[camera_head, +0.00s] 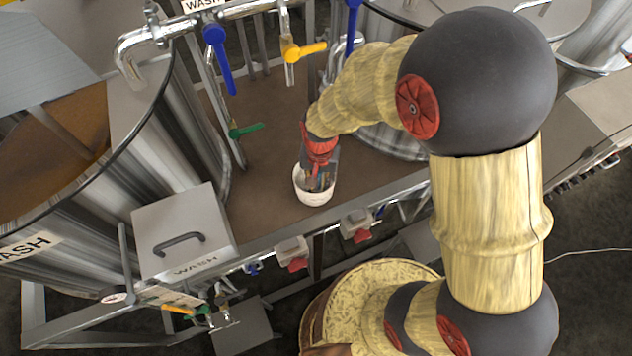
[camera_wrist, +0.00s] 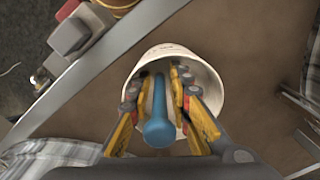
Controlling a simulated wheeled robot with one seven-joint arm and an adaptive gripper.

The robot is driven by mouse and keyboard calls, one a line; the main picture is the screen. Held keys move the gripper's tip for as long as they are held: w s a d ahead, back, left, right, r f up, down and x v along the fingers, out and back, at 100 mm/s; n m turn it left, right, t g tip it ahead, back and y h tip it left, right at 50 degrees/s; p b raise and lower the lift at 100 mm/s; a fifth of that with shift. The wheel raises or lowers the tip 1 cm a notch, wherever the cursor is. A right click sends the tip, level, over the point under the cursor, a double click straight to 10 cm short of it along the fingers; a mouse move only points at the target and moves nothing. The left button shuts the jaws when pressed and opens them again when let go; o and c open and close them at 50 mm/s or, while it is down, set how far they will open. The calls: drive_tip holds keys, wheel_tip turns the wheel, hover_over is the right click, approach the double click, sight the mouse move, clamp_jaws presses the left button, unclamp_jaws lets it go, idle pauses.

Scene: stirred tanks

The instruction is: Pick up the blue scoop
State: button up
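The blue scoop (camera_wrist: 158,125) shows in the wrist view as a blue handle that rises out of a white tub (camera_wrist: 165,50). The scoop's lower end is hidden inside the tub. My gripper (camera_wrist: 157,85) reaches into the tub's mouth with one finger on each side of the handle. Its fingers are apart, and gaps show between them and the handle. In the head view my gripper (camera_head: 318,178) points down into the white tub (camera_head: 314,198), and the scoop cannot be made out there.
The tub stands on a brown platform (camera_head: 265,185) near its metal front edge. Grey boxes with red knobs (camera_head: 297,263) sit along that edge. A steel tank (camera_head: 190,140) and a grey WASH box (camera_head: 185,230) stand left. Pipes with blue and yellow valve handles (camera_head: 303,50) hang behind.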

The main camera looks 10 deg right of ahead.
drive_tip(key=shift+f, duration=0.1)
drive_tip(key=shift+c, duration=1.1)
clamp_jaws()
wheel_tip(320, 180, up, 10)
drive_tip(key=shift+r, duration=0.1)
